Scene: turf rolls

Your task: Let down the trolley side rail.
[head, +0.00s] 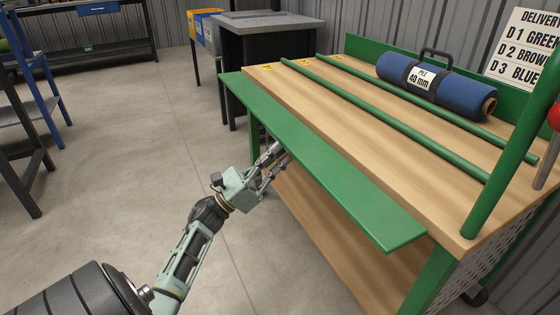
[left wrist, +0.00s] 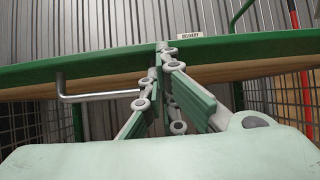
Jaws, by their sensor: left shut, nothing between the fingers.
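The trolley's green side rail (head: 320,160) is a long flat board along the near long edge of the wooden deck (head: 400,170). Its broad face shows from above; its exact tilt is hard to tell. It crosses the left wrist view as a green band (left wrist: 90,66). A bent metal bar (left wrist: 100,96) hangs below the band there, left of my fingers. My left gripper (head: 280,155) is shut and empty, just outside and below the rail, its tips partly hidden by it. In the left wrist view the fingertips (left wrist: 162,50) overlap the band; contact is unclear. My right gripper is out of view.
A blue turf roll (head: 400,78) in a dark carrier lies on the deck beyond two green bars (head: 400,130). A green post (head: 512,150) stands at the right end. A grey bench (head: 265,22) stands behind. Open floor (head: 130,130) lies to the left.

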